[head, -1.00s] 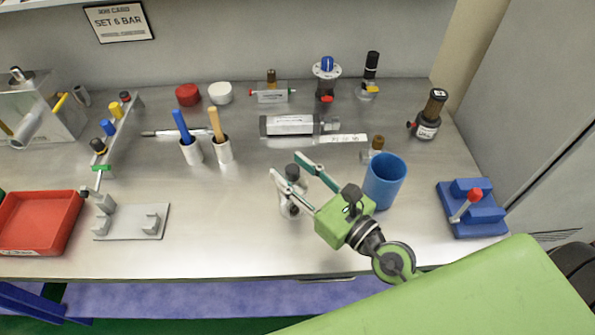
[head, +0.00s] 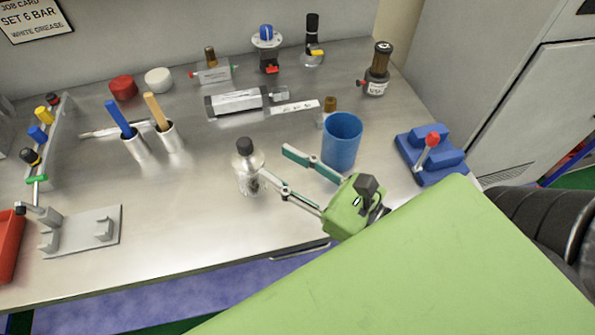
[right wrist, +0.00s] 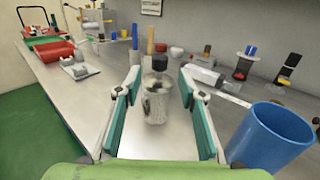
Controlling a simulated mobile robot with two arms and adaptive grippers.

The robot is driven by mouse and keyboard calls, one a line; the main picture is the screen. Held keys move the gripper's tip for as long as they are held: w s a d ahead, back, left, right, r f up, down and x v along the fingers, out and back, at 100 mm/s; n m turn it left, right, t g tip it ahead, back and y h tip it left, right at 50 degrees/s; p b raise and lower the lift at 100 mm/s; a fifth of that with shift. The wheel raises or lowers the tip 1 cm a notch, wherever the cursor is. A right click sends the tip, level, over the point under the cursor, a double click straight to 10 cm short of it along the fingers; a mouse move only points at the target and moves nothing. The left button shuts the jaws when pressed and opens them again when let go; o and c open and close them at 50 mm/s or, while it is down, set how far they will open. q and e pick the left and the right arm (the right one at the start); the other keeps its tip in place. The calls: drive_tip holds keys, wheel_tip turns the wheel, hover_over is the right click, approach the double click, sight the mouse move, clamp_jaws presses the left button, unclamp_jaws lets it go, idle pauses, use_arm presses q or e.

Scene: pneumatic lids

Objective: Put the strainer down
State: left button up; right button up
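I take the strainer to be the shiny, see-through jar with a black cap (head: 247,170). It stands upright on the steel bench (head: 190,215). My right gripper (head: 275,164) is open and empty, with its green-padded fingers spread just to the right of the jar. In the right wrist view the jar (right wrist: 156,98) stands straight ahead between the two fingers (right wrist: 160,80), and neither finger appears to touch it. My left gripper is not in view.
A blue cup (head: 342,142) stands close beside my right gripper. A blue fixture with a red knob (head: 432,158) is farther right. Two holders with handled tools (head: 135,145) and a grey bracket plate (head: 85,232) are to the left. The bench front is clear.

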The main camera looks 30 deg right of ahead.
drive_tip(key=shift+p+v, duration=0.45)
drive_tip(key=shift+v, duration=0.85)
